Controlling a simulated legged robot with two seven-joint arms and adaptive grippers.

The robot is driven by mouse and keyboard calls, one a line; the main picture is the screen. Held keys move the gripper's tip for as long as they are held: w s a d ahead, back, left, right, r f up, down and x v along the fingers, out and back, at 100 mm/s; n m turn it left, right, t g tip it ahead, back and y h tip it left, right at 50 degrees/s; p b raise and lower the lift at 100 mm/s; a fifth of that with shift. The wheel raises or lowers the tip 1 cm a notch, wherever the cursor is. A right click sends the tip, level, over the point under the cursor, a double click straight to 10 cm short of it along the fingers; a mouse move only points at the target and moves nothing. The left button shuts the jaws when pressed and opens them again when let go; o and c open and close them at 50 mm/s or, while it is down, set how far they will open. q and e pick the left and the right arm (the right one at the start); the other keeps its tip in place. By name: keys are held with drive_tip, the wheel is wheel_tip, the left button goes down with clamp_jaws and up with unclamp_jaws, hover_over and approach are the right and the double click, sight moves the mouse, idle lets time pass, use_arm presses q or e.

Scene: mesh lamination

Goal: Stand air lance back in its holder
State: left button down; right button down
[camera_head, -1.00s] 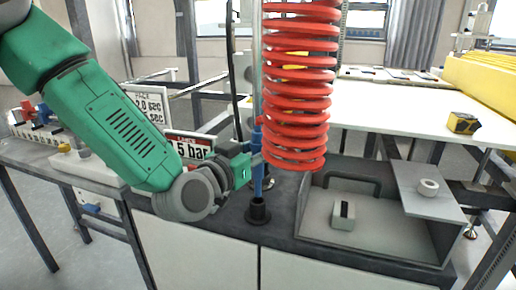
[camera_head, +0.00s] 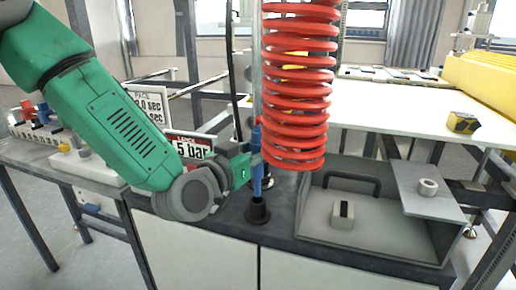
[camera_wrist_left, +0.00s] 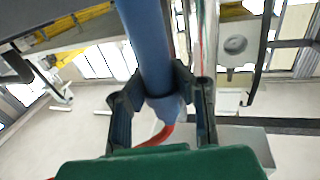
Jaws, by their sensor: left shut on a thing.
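The blue air lance (camera_head: 257,165) is upright in the head view, with its lower end at the black holder (camera_head: 258,212) on the dark bench top. I cannot tell how deep the tip sits in the holder. My left gripper (camera_head: 252,168) is shut on the lance from the left side. In the left wrist view, the two dark fingers (camera_wrist_left: 160,100) close around the blue lance body (camera_wrist_left: 147,45), and a red hose comes from its end. The red coiled hose (camera_head: 295,90) hangs just right of the lance. My right gripper is not in view.
An open grey box (camera_head: 370,240) with a small block in it stands right of the holder. A white table (camera_head: 400,105) with a yellow-black object (camera_head: 462,122) lies beyond.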

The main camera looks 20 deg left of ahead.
sight(254, 173)
use_arm(q)
drive_tip(key=shift+f+b, duration=2.1)
drive_tip(key=shift+f, duration=0.65)
drive_tip(key=c, duration=1.4)
unclamp_jaws()
drive_tip(key=shift+s+a, duration=0.1)
drive_tip(key=shift+s, duration=0.2)
drive_tip(key=v, duration=0.6)
drive_tip(key=shift+s+a, duration=0.2)
drive_tip(key=shift+s, duration=0.2)
drive_tip(key=shift+f, duration=0.1)
